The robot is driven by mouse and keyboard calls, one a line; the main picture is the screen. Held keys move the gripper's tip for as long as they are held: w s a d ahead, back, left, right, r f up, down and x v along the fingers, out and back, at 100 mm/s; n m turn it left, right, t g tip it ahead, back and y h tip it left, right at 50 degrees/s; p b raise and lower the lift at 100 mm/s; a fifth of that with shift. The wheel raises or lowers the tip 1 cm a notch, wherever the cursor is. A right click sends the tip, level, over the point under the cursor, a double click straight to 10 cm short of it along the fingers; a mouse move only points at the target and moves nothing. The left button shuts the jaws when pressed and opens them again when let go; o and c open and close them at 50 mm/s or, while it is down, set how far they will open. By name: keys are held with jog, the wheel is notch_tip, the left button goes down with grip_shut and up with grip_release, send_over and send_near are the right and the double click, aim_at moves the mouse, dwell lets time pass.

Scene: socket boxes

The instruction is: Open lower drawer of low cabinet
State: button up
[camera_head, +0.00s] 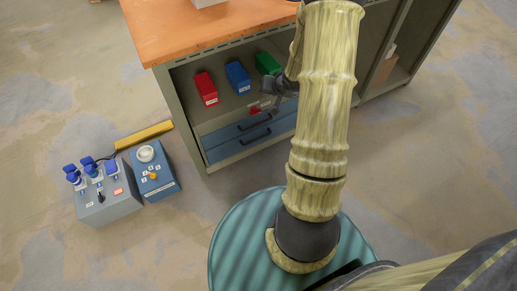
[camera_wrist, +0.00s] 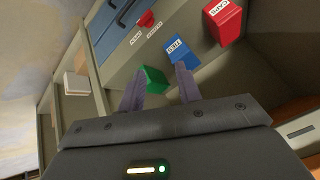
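The low cabinet (camera_head: 185,100) has an open shelf above two blue drawer fronts. The upper drawer (camera_head: 226,133) and the lower drawer (camera_head: 222,152) each carry a dark bar handle; the lower handle (camera_head: 255,137) sits just below the upper one (camera_head: 254,121). Both drawers look shut. In the wrist view the blue drawer fronts (camera_wrist: 113,36) show at the upper left, partly cut off. My gripper (camera_wrist: 157,75) is open, its two fingers apart and seemingly empty, pointing at the shelf. In the head view my gripper (camera_head: 271,101) is near the shelf front, above the drawers, partly hidden by my arm.
A red box (camera_head: 206,89), a blue box (camera_head: 238,77) and a green box (camera_head: 267,64) stand on the shelf. A small red piece (camera_head: 255,110) is near the labels above the drawers. A grey control box (camera_head: 108,198) and a blue one (camera_head: 155,177) lie on the floor at left.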

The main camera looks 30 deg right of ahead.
jog(key=s+d+f+m+t+y+b, duration=0.2)
jog(key=f+b, duration=0.6)
jog(key=f, duration=0.5)
jog(key=s+d+f+m+t+y+b, duration=0.2)
jog(key=f+b, duration=0.6)
jog(key=f, duration=0.6)
jog(key=s+d+f+m+t+y+b, duration=0.2)
jog(key=f+b, duration=0.6)
jog(key=f, duration=0.6)
jog(key=d+m+t, duration=0.1)
jog(key=m, duration=0.1)
jog(key=shift+s+d+m+b, duration=0.15)
jog(key=shift+s+m+b, duration=0.1)
jog(key=shift+m+b, duration=0.1)
jog(key=b+x, duration=0.8)
jog(key=x, duration=0.9)
jog(key=shift+w, duration=0.25)
jog(key=shift+r, duration=0.1)
grip_shut()
